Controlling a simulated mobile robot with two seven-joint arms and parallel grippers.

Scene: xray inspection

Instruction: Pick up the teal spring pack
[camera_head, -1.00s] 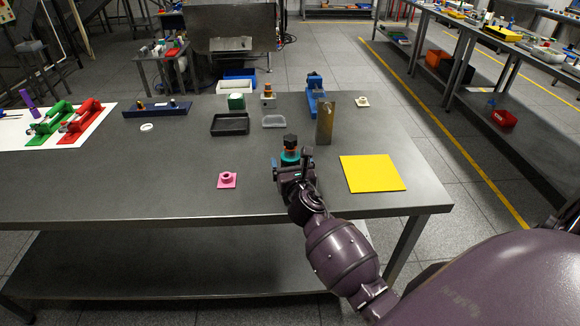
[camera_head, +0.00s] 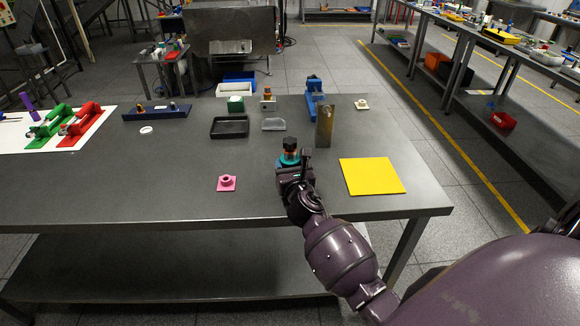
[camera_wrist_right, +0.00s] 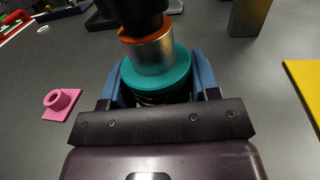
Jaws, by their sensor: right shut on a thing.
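The teal spring pack shows as a teal disc (camera_wrist_right: 157,82) with dark coils under it. It stands upright, with a silver cylinder (camera_wrist_right: 152,55), an orange ring and a black knob above it. In the head view the teal part (camera_head: 289,160) is partly hidden by my right gripper (camera_head: 291,170). The right gripper's blue fingers (camera_wrist_right: 163,82) are on both sides of the pack, shut on it near the front of the grey table (camera_head: 150,190). The lower part of the pack is hidden behind the gripper body, so I cannot tell whether it touches the table. My left gripper is not in view.
A pink flanged piece (camera_head: 227,183) lies left of the gripper, and a yellow mat (camera_head: 372,176) lies to its right. A tall brownish metal block (camera_head: 325,126) stands behind to the right. A black tray (camera_head: 229,127) and a clear tray (camera_head: 273,124) are farther back. The left front table is bare.

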